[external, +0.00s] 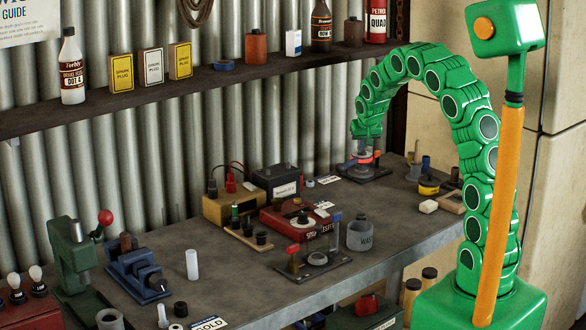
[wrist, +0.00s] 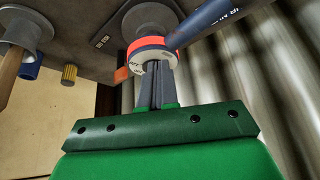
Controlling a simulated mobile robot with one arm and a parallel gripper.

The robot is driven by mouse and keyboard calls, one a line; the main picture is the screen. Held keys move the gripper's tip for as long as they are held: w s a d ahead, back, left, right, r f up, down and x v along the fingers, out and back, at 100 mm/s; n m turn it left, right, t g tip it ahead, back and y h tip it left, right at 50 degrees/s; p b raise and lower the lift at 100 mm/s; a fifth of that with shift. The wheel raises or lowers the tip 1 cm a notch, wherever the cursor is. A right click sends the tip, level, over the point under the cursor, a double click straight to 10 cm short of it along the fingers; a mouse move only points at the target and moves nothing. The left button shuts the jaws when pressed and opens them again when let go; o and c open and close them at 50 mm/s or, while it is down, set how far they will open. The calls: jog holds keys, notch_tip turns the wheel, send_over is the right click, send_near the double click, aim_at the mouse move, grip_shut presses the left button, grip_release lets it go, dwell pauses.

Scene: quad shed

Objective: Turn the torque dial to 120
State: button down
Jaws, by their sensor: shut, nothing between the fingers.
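In the external view the red band (external: 364,154) shows on a dark base at the back right of the bench. My gripper (wrist: 158,66) is shut and empty, its fingertips at the dial's face and hiding part of it. I cannot tell whether they touch. In the external view my gripper (external: 366,147) reaches down from above.
Right of the dial are a yellow tin (external: 429,184) and small parts. Corrugated wall (wrist: 260,65) lies close to my gripper. A shelf (external: 250,74) runs above.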

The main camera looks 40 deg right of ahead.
jog(key=shift+a, duration=0.1)
jog(key=shift+s+a, duration=0.2)
jog(key=shift+s, duration=0.05)
jog(key=shift+r, duration=3)
jog(key=shift+d, duration=0.1)
jog(key=shift+s+d+f, duration=0.1)
jog(key=shift+d+f, duration=0.3)
jog(key=shift+f, duration=0.6)
jog(key=shift+s+d+f, duration=0.15)
jog(key=shift+d+f, duration=0.2)
jog(key=shift+f, duration=0.7)
jog(key=shift+s+d+f, duration=0.1)
jog(key=shift+d+f, duration=0.3)
jog(key=shift+f, duration=0.6)
